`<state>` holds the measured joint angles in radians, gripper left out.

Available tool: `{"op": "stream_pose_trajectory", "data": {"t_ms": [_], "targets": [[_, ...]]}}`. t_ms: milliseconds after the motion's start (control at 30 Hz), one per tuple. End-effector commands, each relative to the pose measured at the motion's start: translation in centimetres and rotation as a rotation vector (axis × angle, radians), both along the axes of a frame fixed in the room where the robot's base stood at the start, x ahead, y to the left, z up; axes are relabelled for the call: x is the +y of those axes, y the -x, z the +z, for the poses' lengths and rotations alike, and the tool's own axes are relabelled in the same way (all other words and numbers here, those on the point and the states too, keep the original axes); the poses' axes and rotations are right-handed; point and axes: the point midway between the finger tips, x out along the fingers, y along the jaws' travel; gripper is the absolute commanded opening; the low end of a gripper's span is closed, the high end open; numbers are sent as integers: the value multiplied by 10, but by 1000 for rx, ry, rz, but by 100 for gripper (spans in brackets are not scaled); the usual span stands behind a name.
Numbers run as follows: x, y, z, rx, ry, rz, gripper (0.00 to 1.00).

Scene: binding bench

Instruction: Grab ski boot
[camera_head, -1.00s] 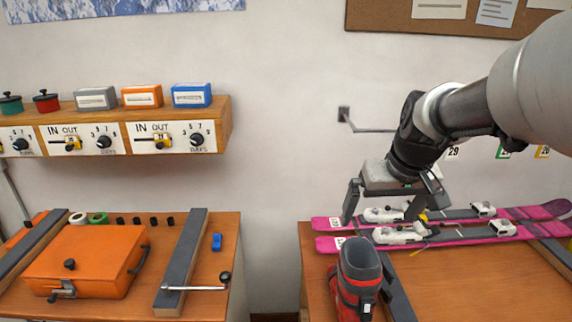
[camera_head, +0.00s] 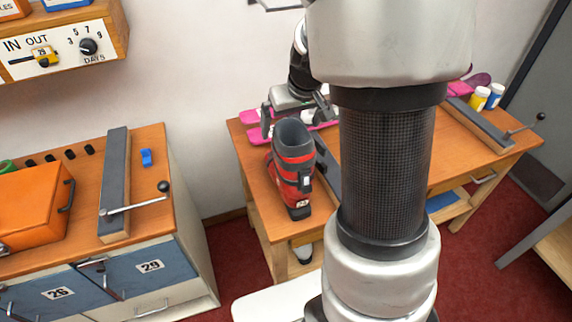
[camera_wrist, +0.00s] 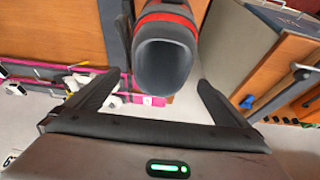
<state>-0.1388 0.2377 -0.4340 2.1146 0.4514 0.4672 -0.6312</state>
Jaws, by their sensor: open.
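The ski boot (camera_head: 292,165) is red and dark grey and stands upright near the left end of the right bench. In the wrist view the open grey top of the boot (camera_wrist: 165,65) shows between and just beyond the fingers. My gripper (camera_head: 290,103) is open and empty, behind the boot in the head view. In the wrist view my gripper (camera_wrist: 148,85) has its two dark fingers spread wide, one on either side of the boot's cuff, with space between. My own arm hides much of the bench's middle.
Pink skis (camera_head: 262,132) lie along the back of the right bench (camera_head: 256,190). A dark bar lies just right of the boot. Bottles (camera_head: 479,98) stand at the far right. The left bench holds an orange case (camera_head: 30,205) and a clamp bar (camera_head: 116,180). A gap separates the benches.

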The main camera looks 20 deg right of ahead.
Motion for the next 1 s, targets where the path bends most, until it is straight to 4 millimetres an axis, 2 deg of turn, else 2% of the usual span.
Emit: {"op": "stream_pose_trajectory", "data": {"t_ms": [33, 133, 433, 900, 933, 1000], "targets": [[-1, -1, -10, 4, 1, -1, 100], [-1, -6, -20, 2, 1, -1, 100], [-1, -9, -23, 0, 1, 0, 100], [-1, -8, -23, 0, 0, 0, 21], [-1, -8, -23, 0, 0, 0, 16], [-1, -10, -21, -5, 1, -1, 16]]}}
